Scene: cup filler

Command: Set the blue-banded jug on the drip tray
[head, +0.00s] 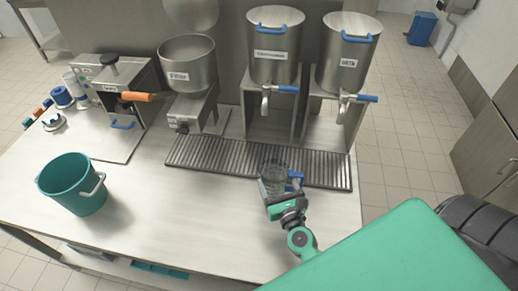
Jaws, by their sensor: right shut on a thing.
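A clear jug (272,181) with a blue part at its right side is at the front edge of the drip tray (215,158). The drip tray is a long dark grille on the counter below the dispensers. The jug overlaps the tray's front edge in the picture; I cannot tell whether it rests on the tray or hangs just above it. My right gripper (285,201) comes from the front and is shut on the jug. Its fingertips are partly hidden by the jug and the wrist. My left gripper is out of view.
Two steel urns (275,50) (342,65) with blue-handled taps stand behind the tray. A steel hopper (188,68) and a machine with an orange handle (137,97) stand to the left. A teal bucket (72,190) is at the front left. The counter's front middle is clear.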

